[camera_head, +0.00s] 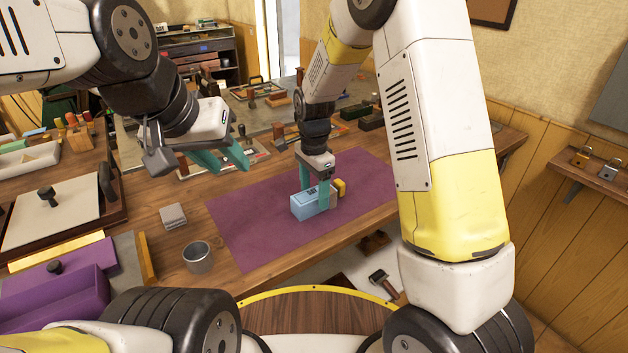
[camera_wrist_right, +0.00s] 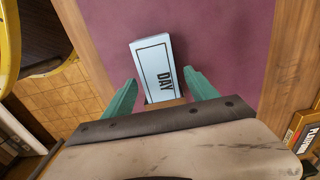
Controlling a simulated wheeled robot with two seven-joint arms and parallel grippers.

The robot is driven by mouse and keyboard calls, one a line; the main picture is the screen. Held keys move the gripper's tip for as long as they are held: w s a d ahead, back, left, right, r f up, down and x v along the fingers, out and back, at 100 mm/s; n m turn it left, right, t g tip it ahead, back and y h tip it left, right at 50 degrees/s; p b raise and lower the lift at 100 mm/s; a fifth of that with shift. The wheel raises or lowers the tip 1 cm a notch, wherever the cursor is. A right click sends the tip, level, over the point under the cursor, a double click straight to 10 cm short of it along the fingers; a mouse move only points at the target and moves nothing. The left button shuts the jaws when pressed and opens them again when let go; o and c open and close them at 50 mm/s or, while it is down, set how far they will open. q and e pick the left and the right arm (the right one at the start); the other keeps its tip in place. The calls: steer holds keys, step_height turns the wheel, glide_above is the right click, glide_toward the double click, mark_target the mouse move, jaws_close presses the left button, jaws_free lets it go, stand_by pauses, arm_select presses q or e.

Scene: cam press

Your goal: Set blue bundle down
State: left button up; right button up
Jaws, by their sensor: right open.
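The light blue bundle (camera_head: 308,205), a block marked DAY, lies on the purple mat (camera_head: 245,225). In the right wrist view the bundle (camera_wrist_right: 153,68) lies flat on purple, its near end between my fingers. My right gripper (camera_head: 316,194) is open and low over the mat, with fingers on either side of the bundle. The right wrist view shows gaps between the bundle and both fingers (camera_wrist_right: 160,93). My left gripper (camera_head: 228,166) is open and empty, above the table to the left of the mat.
A yellow piece (camera_head: 340,187) stands right beside the bundle. A metal cup (camera_head: 197,257) and a small grey block (camera_head: 173,216) are left of the mat. Purple trays (camera_head: 60,295) stand at the lower left. Much of the mat is bare.

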mark_target(314, 193)
steer(key=s+d+r+n+t+y, duration=0.1)
steer(key=s+d+r, duration=0.15)
steer(key=r, duration=0.65)
steer(key=s+d+r+n, duration=0.2)
steer(key=d+r, duration=0.1)
steer(key=r, duration=0.5)
steer(key=s+d+r+n+t, duration=0.2)
steer(key=s+d+r+n, duration=0.1)
steer(key=s, duration=0.5)
steer(key=s+d+r+n+t+y, duration=0.1)
steer(key=s+d+r+n+t, duration=0.2)
steer(key=s+d+n, duration=0.2)
steer(key=s, duration=0.3)
steer(key=shift+s+d+n, duration=0.35)
steer(key=shift+n, duration=0.05)
